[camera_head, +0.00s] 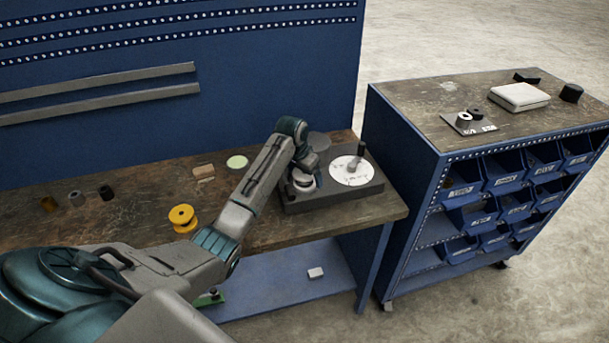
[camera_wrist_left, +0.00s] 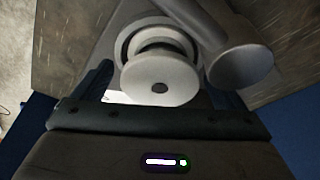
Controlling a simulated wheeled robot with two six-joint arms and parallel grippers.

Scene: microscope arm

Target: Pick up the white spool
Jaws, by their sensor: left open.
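The white spool (camera_head: 303,184) sits on the left part of a dark grey flat base (camera_head: 330,199) on the workbench. My left gripper (camera_head: 304,172) is over it and partly hides it. In the left wrist view the spool (camera_wrist_left: 150,76) shows its round face with a dark centre hole. It lies between the two dark fingers of my open left gripper (camera_wrist_left: 162,88), with no clear contact visible. A grey round-ended post (camera_wrist_left: 240,66) rises close beside the spool there. My right gripper is not in view.
A white disc (camera_head: 343,176) with a dark-topped post (camera_head: 360,152) is on the base's right side. A yellow spool (camera_head: 183,217) and small cylinders (camera_head: 76,198) stand on the bench (camera_head: 140,208) to the left. A blue bin cart (camera_head: 450,165) stands to the right.

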